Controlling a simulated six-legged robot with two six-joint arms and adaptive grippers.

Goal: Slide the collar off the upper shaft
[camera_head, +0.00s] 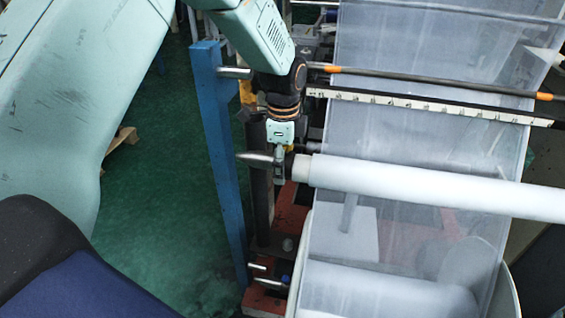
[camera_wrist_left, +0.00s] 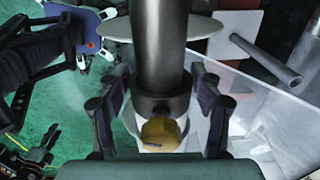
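The upper shaft is a dark grey steel bar; in the left wrist view (camera_wrist_left: 160,45) it runs down from the top. The collar (camera_wrist_left: 163,104), a dark ring, sits around it close to a yellowish end face (camera_wrist_left: 160,132). My left gripper (camera_wrist_left: 160,90) has one finger on each side of the collar; whether the pads press on it is not clear. In the head view my left gripper (camera_head: 279,165) reaches down over the shaft, between its pale tapered tip (camera_head: 252,160) and the white roll (camera_head: 420,185). The collar is largely hidden there. My right gripper is not in view.
A blue upright post (camera_head: 218,150) stands just left of the shaft tip. An orange-ended rod (camera_head: 425,83) and a white ruled bar (camera_head: 430,104) cross above the roll. Sheer film (camera_head: 400,130) hangs behind. Green floor (camera_head: 165,190) lies open on the left.

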